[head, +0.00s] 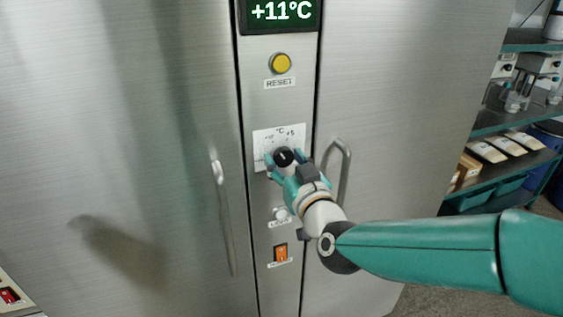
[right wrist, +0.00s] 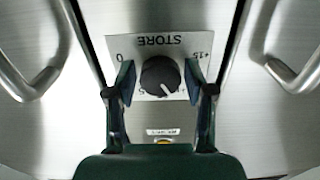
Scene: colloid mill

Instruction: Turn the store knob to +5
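The black store knob (head: 283,156) sits on a white dial plate (head: 262,138) on the cabinet's centre strip. In the right wrist view the knob (right wrist: 160,76) appears upside down, with its white mark pointing to the lower right, towards the +10 side. The display (head: 281,12) above reads +11°C. My right gripper (head: 284,163) is at the dial. In the right wrist view its fingers (right wrist: 163,100) stand on both sides of the knob, with a visible gap at each side. My left gripper is not in view.
A yellow reset button (head: 281,64) is above the dial. A lock (head: 280,213) and an orange switch (head: 281,252) are below. Door handles (head: 222,210) (head: 343,170) flank the strip. Shelves (head: 515,120) with equipment stand at the right.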

